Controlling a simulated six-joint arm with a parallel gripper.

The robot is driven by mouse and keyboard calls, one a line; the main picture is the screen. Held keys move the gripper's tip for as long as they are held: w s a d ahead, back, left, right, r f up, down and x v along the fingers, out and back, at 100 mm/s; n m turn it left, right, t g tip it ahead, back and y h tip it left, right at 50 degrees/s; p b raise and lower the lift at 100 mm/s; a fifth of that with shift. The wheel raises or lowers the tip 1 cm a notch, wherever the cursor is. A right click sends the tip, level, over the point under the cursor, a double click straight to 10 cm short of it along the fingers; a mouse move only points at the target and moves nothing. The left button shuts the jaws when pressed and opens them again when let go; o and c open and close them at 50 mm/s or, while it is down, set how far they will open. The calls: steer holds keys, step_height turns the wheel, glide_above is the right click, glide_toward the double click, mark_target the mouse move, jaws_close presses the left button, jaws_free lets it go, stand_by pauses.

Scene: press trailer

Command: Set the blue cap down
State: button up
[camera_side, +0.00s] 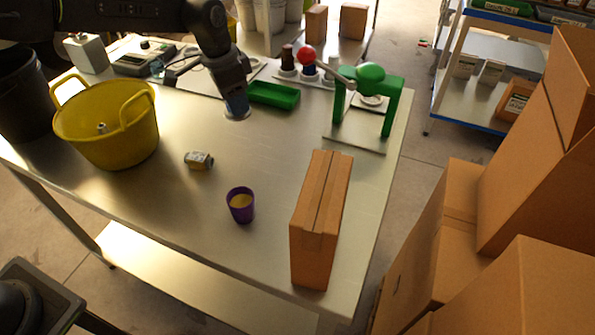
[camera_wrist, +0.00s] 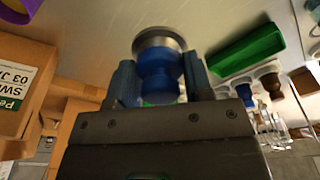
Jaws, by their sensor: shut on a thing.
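My gripper (camera_side: 234,92) points down over the middle-back of the table, left of the green tray. It is shut on the blue cap (camera_side: 236,107), which hangs upright below the jaws with a pale metallic rim at its lower end. In the wrist view the blue cap (camera_wrist: 158,78) sits between the two fingers of my gripper (camera_wrist: 160,85), its round metal rim outward. I cannot tell whether the rim touches the tabletop (camera_side: 205,125). The green press (camera_side: 372,80) with its red ball lever (camera_side: 306,55) stands to the right.
A green tray (camera_side: 272,95) lies close to the right of my gripper. A white holder (camera_side: 318,78) stands beside the press.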

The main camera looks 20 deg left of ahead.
steer(key=s+d+f, duration=0.1)
steer(key=d+f, duration=0.1)
steer(key=d, duration=0.3)
steer(key=s+d+f, duration=0.1)
steer(key=d+f, duration=0.1)
steer(key=d, duration=0.4)
steer(key=s+d+f, duration=0.2)
steer(key=d, duration=0.3)
steer(key=shift+d+f, duration=0.3)
steer(key=shift+d, duration=0.1)
steer(key=shift+d+f, duration=0.1)
steer(key=shift+f, duration=2)
steer(key=shift+f, duration=0.1)
steer(key=o, duration=1.2)
steer(key=shift+o, duration=0.2)
step_height(320, 180, up, 12)
steer(key=s+a, duration=0.1)
steer(key=shift+a, duration=0.2)
